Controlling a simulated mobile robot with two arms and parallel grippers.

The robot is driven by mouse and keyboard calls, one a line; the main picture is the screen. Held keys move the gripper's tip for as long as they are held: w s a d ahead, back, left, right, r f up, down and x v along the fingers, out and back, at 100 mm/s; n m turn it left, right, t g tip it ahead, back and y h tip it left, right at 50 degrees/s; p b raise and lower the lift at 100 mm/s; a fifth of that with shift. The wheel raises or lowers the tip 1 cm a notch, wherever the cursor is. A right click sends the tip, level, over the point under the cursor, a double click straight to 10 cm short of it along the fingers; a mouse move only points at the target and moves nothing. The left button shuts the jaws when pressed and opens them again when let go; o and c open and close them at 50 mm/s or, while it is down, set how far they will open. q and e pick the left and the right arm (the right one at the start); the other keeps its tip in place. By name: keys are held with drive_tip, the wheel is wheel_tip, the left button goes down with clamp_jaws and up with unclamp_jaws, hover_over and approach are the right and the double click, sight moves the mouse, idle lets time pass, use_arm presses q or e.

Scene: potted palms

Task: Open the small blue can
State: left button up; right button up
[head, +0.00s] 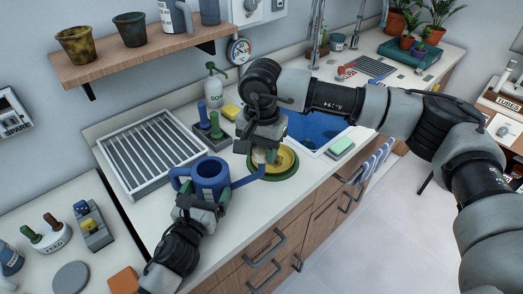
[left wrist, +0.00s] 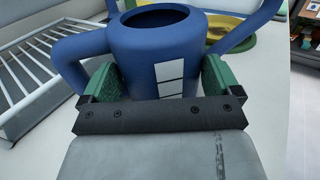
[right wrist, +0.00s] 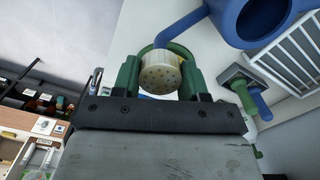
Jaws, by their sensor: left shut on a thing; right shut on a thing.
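The small blue can (head: 210,172) is a watering can with a handle on its left and a long spout reaching right. My left gripper (head: 200,203) is shut on its body; the left wrist view shows the green fingers on both sides of the can (left wrist: 150,45), near its white label. A cream rose with holes (right wrist: 160,76) is at the spout's end. My right gripper (head: 263,153) is shut on this rose, pointing down from above. The rose meets the spout tip; I cannot tell whether it is still attached. Whether the can touches the counter is unclear.
A yellow dish with a green rim (head: 284,174) lies below the right gripper, by the sink (head: 318,132). A drying rack (head: 150,150), a holder with green and blue handles (head: 212,138) and a soap bottle (head: 214,88) stand behind. A wall shelf (head: 140,65) hangs above left.

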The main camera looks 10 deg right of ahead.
sight(262, 149)
drive_tip(key=shift+r, duration=2.05)
use_arm(q)
drive_tip(key=o, duration=1.4)
